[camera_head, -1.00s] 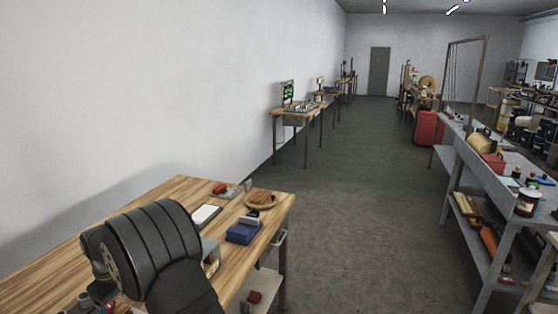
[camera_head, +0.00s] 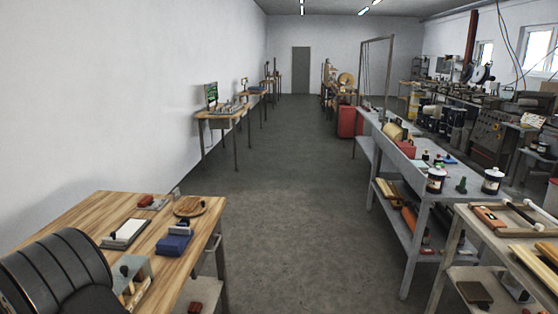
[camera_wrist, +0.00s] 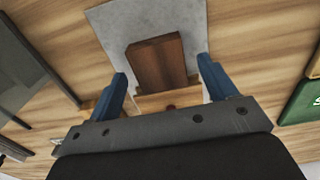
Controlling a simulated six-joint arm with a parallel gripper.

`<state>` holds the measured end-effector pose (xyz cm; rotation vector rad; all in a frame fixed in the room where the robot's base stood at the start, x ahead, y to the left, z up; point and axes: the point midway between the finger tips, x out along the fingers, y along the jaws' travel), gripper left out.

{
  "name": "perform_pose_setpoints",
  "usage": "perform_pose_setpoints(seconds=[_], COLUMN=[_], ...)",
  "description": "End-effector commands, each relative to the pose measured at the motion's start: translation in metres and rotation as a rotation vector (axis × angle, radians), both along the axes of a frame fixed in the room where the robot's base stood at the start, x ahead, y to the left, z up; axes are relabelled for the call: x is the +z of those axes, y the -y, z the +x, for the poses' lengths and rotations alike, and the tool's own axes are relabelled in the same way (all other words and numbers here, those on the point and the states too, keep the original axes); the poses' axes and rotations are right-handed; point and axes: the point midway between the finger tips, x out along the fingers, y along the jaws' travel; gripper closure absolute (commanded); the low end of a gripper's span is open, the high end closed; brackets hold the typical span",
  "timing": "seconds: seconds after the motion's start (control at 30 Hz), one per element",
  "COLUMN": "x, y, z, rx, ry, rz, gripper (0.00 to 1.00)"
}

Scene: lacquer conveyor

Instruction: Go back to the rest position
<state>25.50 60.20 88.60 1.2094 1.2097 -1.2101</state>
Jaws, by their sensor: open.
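My gripper (camera_wrist: 162,75) is open in the wrist view, with its two blue fingers well apart. A brown wooden block (camera_wrist: 157,62) lies between and beyond the fingertips on a light grey sheet (camera_wrist: 108,22). Clear gaps show on both sides of the block, so the fingers do not grip it. The wooden tabletop (camera_wrist: 235,50) shows around the sheet. In the head view my dark, rounded arm fills the lower left corner. My gripper does not show there.
In the head view the wooden workbench (camera_head: 97,210) carries a white pad (camera_head: 126,231), a blue box (camera_head: 174,245) and a round wooden board (camera_head: 188,206). A grey bench (camera_head: 400,160) stands right, beyond open floor (camera_head: 290,220). A green object (camera_wrist: 301,102) lies right in the wrist view.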

Motion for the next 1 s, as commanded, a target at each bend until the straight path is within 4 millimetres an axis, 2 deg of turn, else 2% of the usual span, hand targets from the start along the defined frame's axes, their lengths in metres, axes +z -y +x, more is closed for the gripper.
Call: perform_pose_setpoints(seconds=[0.87, 0.9, 1.0], x=[0.17, 0.155, 0.133], y=[-0.001, 0.0, 0.0], z=[0.0, 0.0, 0.0], rx=[0.0, 0.0, 0.0], ry=[0.002, -0.002, -0.001], rz=[0.005, -0.004, -0.004], gripper=[0.23, 0.23, 0.23])
